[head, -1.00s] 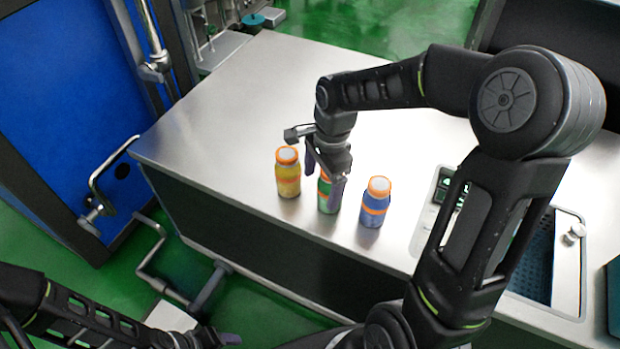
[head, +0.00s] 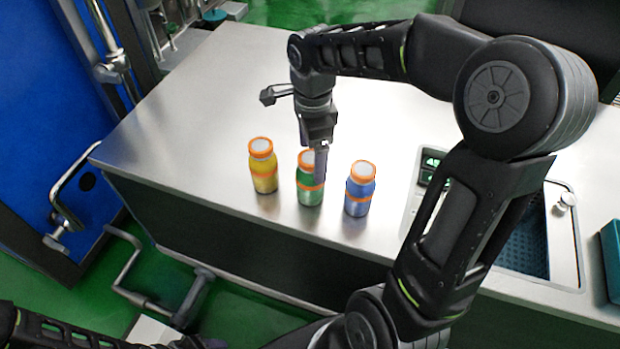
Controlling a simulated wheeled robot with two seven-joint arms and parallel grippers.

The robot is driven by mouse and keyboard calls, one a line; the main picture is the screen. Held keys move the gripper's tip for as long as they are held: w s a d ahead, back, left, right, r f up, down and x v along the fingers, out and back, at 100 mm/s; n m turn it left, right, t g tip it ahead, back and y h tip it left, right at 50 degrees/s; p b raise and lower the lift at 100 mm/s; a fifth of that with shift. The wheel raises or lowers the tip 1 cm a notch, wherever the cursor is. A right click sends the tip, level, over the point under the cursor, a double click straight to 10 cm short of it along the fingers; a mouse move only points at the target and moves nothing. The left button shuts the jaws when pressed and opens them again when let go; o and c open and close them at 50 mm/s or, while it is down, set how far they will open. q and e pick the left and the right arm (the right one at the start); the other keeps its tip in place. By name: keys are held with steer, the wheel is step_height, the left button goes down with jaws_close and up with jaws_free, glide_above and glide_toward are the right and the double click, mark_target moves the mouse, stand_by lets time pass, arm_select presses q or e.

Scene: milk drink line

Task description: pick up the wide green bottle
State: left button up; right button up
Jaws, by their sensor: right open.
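The green bottle (head: 309,193) with orange bands and an orange-rimmed white cap stands upright on the metal counter, between a yellow and a blue bottle. My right gripper (head: 320,172) is open and points down at the green bottle. One finger shows, passing in front of the right side of its cap and upper body; the other finger is hidden. I cannot tell whether the finger touches the bottle. My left gripper (head: 203,342) shows only partly at the bottom edge, away from the counter, and its jaws are not clear.
The yellow bottle (head: 263,172) stands close on the left, and the blue bottle (head: 359,193) close on the right. The metal counter (head: 200,120) is clear behind and left of them. A recessed basin (head: 525,245) lies to the right.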

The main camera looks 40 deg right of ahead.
mark_target(311, 175)
steer(key=shift+f, duration=1.3)
steer(key=f, duration=0.5)
steer(key=shift+w+f, duration=0.1)
steer(key=shift+w, duration=0.1)
steer(key=shift+c, duration=0.3)
jaws_close()
